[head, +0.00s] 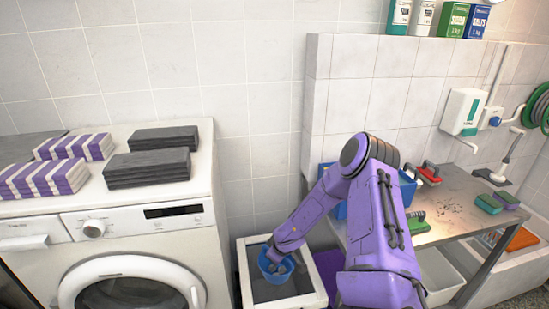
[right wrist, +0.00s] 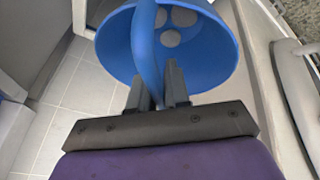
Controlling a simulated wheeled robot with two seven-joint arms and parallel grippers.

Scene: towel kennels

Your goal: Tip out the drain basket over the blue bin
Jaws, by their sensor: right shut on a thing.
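The drain basket (head: 283,272) is a small blue bucket-shaped basket low over a pale-framed, dark-floored square pit (head: 241,275). In the right wrist view the basket (right wrist: 205,62) fills the top, with round holes in its bottom. My right gripper (right wrist: 160,82) is shut on its blue handle strip, which runs between the fingers; the gripper (head: 274,254) also shows in the head view. I cannot tell whether the basket touches the pit floor. A blue bin (head: 339,210) stands on the metal table, partly hidden behind my right arm. My left gripper is out of view.
A white washer (head: 140,240) with folded grey and striped towels stands left of the pit. The metal table (head: 455,205) holds green and red brushes or sponges. A white tub (head: 440,272) is under it. A tiled wall (head: 250,80) closes the back.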

